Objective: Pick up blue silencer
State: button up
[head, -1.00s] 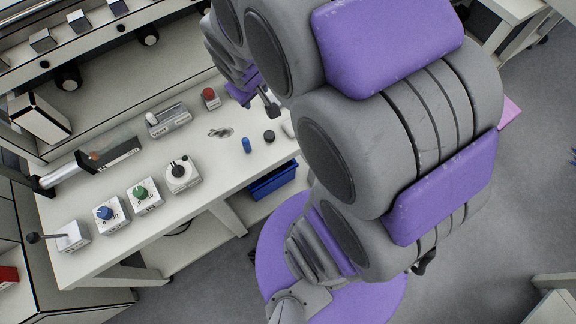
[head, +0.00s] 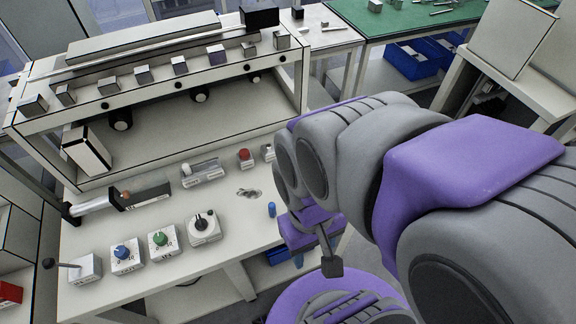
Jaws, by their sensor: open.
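The blue silencer (head: 272,210) is a small blue cylinder standing upright near the right front part of the white workbench (head: 232,232). My gripper (head: 331,262) shows as a dark grey end below the purple wrist, to the right of and nearer than the silencer. It is apart from the silencer and holds nothing that I can see. It is open, though its finger gap is hard to make out at this angle. My arm hides the bench's right end.
A red button box (head: 245,157), a grey lever switch box (head: 203,172), a black-knob box (head: 204,228), a green-knob box (head: 162,242) and a blue-knob box (head: 126,254) stand on the bench. Small metal pieces (head: 248,193) lie behind the silencer. A blue bin (head: 277,256) sits below.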

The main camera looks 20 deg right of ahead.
aim_at(272, 206)
jog(key=k+l, duration=0.75)
jog(key=l, duration=0.3)
